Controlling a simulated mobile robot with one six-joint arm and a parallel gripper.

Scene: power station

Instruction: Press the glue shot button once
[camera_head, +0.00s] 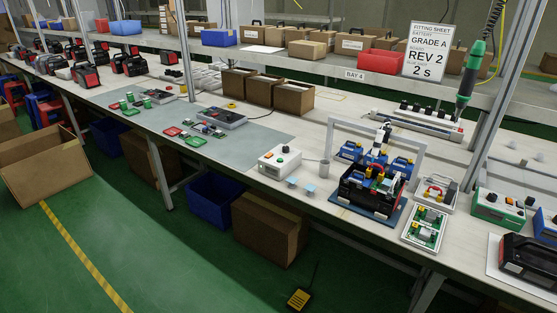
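A white control box (279,162) stands near the front edge of the bench, left of a pale frame. A green and white box (498,208) with dark knobs on top stands farther right. My gripper is not in view, and nothing touches either box.
The pale frame (418,150) stands over a black tool body and blue blocks. A green screwdriver (470,69) hangs at right. A yellow pedal (298,299) lies on the floor; open green floor (150,250) is at left.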

